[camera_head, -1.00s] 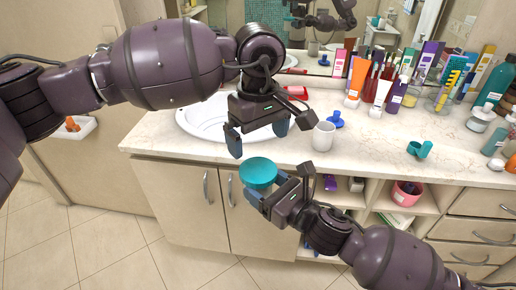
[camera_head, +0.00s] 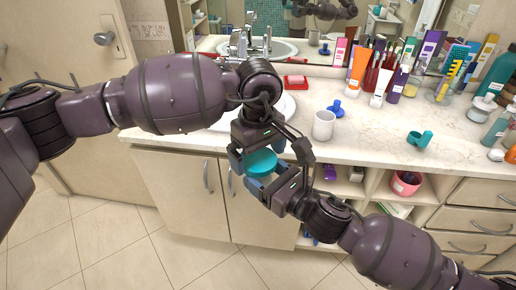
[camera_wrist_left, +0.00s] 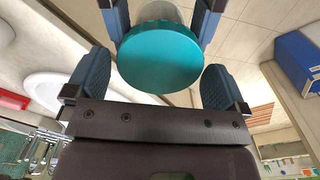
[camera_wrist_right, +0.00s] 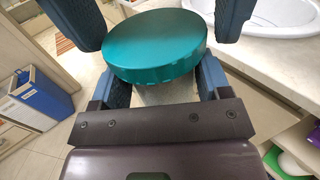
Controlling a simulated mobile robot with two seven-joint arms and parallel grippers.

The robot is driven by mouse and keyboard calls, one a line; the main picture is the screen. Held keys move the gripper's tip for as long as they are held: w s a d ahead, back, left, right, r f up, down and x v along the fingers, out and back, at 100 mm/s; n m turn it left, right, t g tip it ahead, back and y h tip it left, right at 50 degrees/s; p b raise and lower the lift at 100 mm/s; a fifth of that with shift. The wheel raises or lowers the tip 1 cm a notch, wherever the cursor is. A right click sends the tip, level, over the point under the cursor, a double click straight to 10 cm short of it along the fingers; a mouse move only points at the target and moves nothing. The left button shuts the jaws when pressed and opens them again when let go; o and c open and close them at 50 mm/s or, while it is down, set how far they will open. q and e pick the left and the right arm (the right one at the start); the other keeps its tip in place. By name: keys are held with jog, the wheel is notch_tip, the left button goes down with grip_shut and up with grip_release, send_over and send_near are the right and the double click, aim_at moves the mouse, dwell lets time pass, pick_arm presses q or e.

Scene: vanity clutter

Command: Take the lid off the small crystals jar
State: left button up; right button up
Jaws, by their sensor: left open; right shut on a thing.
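The small jar has a round teal lid (camera_head: 261,162). Its pale body (camera_wrist_right: 165,95) shows below the lid in the right wrist view and is mostly hidden in the head view. My right gripper (camera_head: 266,182) is shut on the jar body and holds it in the air in front of the counter. My left gripper (camera_head: 257,152) is open above the jar, its two fingers on either side of the lid. In the left wrist view the lid (camera_wrist_left: 160,55) lies between the open fingers, with a gap visible at least on the right. The lid sits on the jar.
A white cup (camera_head: 323,125) stands near the counter's front edge, with a blue item (camera_head: 336,108) behind it. A teal cup-like item (camera_head: 420,139) lies to the right. Tubes and bottles crowd the counter's back right. The sink (camera_head: 284,108) is behind my left gripper.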

pick_arm(q)
jog(key=c, duration=0.8)
jog(key=n, duration=0.4)
jog(key=shift+a, duration=0.1)
jog(key=n, duration=0.5)
jog(key=shift+n, duration=0.4)
jog(key=n, duration=0.9)
jog(key=shift+r, duration=0.3)
jog(key=shift+r, duration=0.7)
jog(key=shift+r, duration=0.25)
